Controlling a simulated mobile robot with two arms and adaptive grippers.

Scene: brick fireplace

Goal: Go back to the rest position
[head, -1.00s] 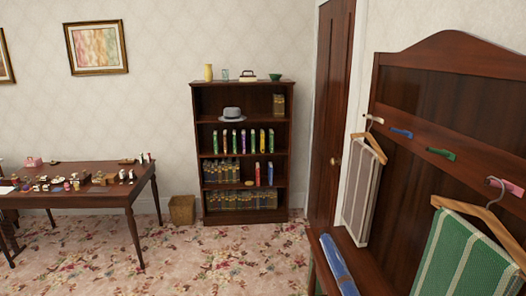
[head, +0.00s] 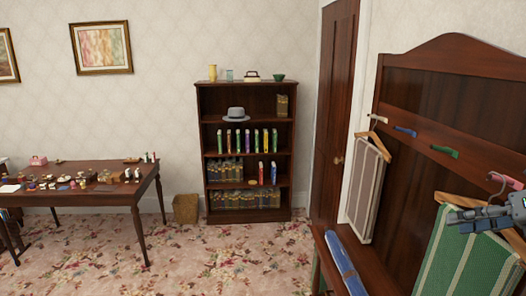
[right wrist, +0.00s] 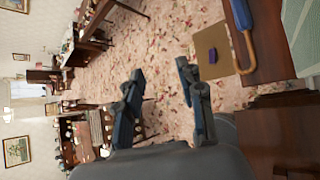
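My right gripper (head: 468,218) shows at the right edge of the head view, in front of the green striped cloth (head: 462,255) on its wooden hanger. Whether it touches the cloth or hanger I cannot tell. In the right wrist view, the two fingers of my right gripper (right wrist: 160,80) stand apart with nothing between them, with the flowered carpet behind. My left gripper is in neither view.
The dark wooden coat rack (head: 440,105) has coloured pegs and a beige striped cloth (head: 366,190); a blue rolled item (head: 345,262) lies below. A bookshelf (head: 204,150) and a cluttered table (head: 105,199) stand farther off. Carpet (head: 225,255) between is clear.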

